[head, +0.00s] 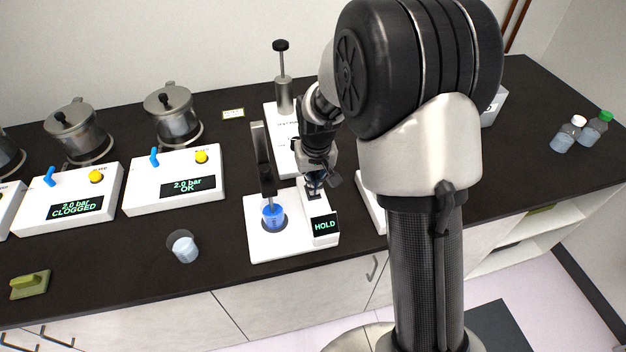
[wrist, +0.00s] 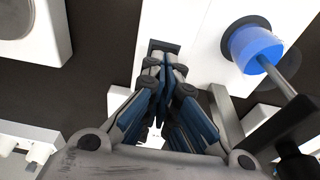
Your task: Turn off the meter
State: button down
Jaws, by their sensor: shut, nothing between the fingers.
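The meter (head: 262,243) is a white unit on the dark counter, and its display (head: 325,226) reads HOLD. A cup of blue liquid (head: 273,216) sits in its round recess, with a probe on a dark upright arm (head: 262,155) dipping into it. The cup also shows in the wrist view (wrist: 254,50). My gripper (head: 315,187) is shut and empty, pointing down at the raised part behind the display. In the wrist view, my fingertips (wrist: 165,62) are together over a small dark rectangular part (wrist: 160,46) on the white housing. I cannot tell whether they touch it.
To the left stand two white pressure units reading CLOGGED (head: 68,203) and OK (head: 175,182), with metal pots (head: 172,112) behind. A small cup (head: 183,247) and a green sponge-like block (head: 30,284) lie in front. A white stand with a plunger (head: 283,85) is behind the meter.

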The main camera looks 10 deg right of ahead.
jog(key=shift+s+f, duration=0.4)
jog(key=shift+f, duration=0.1)
jog(key=shift+w+r, duration=0.1)
jog(key=shift+w, duration=0.1)
jog(key=shift+w, duration=0.65)
jog(key=shift+r, duration=0.15)
jog(key=shift+r+p, duration=0.35)
jog(key=shift+p, duration=0.2)
jog(key=r+p, duration=0.1)
jog(key=r, duration=0.1)
jog(key=r+p, duration=0.2)
jog(key=shift+s+r, duration=0.2)
jog(key=shift+r, duration=0.1)
jog(key=s+r+p, duration=0.1)
jog(key=s+r, duration=0.3)
jog(key=r, duration=0.3)
jog(key=shift+r, duration=0.25)
